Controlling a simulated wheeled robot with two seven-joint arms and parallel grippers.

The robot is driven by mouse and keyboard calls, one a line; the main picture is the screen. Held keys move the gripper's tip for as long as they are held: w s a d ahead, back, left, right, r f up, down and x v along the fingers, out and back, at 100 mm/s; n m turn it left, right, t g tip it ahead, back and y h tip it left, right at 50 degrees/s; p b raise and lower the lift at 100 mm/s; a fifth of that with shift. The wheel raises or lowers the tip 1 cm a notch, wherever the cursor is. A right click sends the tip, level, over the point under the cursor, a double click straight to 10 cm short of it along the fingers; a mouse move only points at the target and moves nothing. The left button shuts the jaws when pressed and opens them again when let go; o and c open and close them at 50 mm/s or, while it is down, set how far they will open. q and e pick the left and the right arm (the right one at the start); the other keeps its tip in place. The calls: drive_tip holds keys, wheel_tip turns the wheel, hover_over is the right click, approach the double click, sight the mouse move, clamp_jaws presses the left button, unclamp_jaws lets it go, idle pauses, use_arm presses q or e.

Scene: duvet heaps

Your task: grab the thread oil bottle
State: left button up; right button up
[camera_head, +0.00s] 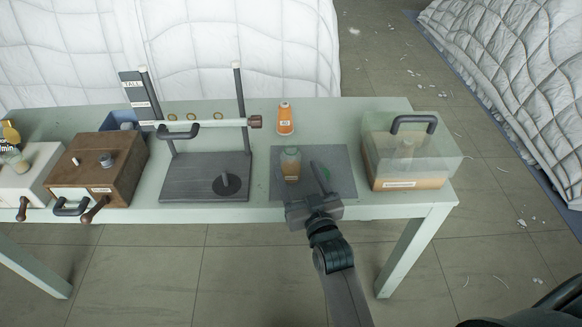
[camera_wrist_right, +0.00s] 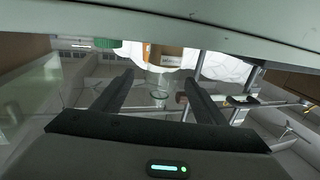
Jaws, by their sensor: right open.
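The thread oil bottle (camera_head: 290,165), a small clear bottle with amber oil low inside, stands upright on a dark grey mat (camera_head: 341,188). My right gripper (camera_head: 306,180) is open at the mat's front edge, close to the bottle; one finger shows plainly to the bottle's right, the other is hard to make out. In the right wrist view, which looks upside down, the bottle (camera_wrist_right: 163,62) appears between the two open fingers, with no visible contact. My left gripper is not in view.
An orange thread spool (camera_head: 285,119) stands behind the mat. A clear-lidded box with a dark handle (camera_head: 411,150) is at the right. A dark stand with posts and a bar (camera_head: 205,178) is at the left, then a brown wooden box (camera_head: 100,165). White duvets lie beyond the table.

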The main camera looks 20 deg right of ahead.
sight(294, 169)
drive_tip(key=shift+w, duration=0.1)
drive_tip(key=w, duration=0.3)
drive_tip(key=w+p, duration=0.1)
drive_tip(key=shift+w+a+f, duration=0.2)
drive_tip(key=shift+f, duration=0.05)
drive_tip(key=shift+w, duration=0.3)
drive_tip(key=c, duration=1.2)
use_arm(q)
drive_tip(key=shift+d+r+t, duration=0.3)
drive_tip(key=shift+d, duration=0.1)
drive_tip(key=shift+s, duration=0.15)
use_arm(e)
drive_tip(key=shift+r, duration=0.25)
drive_tip(key=shift+r, duration=4.65)
